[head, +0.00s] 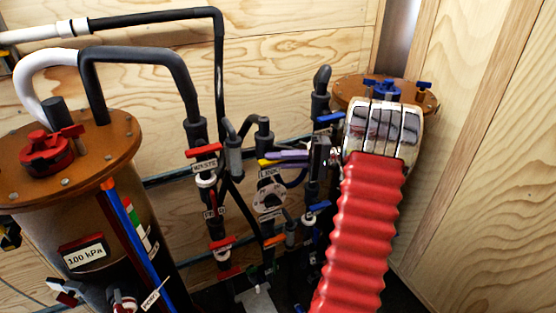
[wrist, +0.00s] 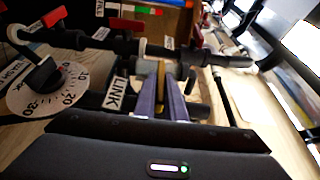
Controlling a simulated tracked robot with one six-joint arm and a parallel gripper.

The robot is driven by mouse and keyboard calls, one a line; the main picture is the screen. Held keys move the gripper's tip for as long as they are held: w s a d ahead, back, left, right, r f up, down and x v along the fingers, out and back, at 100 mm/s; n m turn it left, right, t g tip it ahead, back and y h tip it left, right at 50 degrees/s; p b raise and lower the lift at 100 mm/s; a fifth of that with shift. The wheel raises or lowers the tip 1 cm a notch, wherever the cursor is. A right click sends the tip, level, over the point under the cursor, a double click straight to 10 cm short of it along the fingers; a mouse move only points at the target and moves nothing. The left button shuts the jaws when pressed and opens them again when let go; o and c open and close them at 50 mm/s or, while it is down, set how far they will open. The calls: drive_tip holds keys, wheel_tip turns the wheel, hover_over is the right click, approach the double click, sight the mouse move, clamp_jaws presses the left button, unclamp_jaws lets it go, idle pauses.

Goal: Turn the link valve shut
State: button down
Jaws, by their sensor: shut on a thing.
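The link valve's yellow handle (head: 264,162) shows in the middle of the head view, just above a white LINK label (head: 268,173). My gripper (head: 277,157) reaches it from the right, with its purple fingers close together. In the wrist view, the yellow handle (wrist: 161,76) stands between the fingers of my gripper (wrist: 162,92), which is shut on it. The LINK label (wrist: 117,94) is just left of the fingers there. The fingers hide much of the handle, and the valve body is dark and partly hidden, so its exact angle is hard to tell.
A round dial gauge (head: 269,198) sits just below the LINK label. Red-handled valves, one marked WASTE (head: 205,152), stand to the left, and a blue handle (head: 329,120) is close by on the right. A large brown tank (head: 65,215) fills the left side. Pipes crowd the space.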

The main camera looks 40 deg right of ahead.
drive_tip(key=shift+f, duration=0.2)
drive_tip(key=c, duration=2.1)
unclamp_jaws()
drive_tip(key=shift+o, duration=1.3)
drive_tip(key=shift+r, duration=0.1)
drive_tip(key=shift+s+d, duration=0.1)
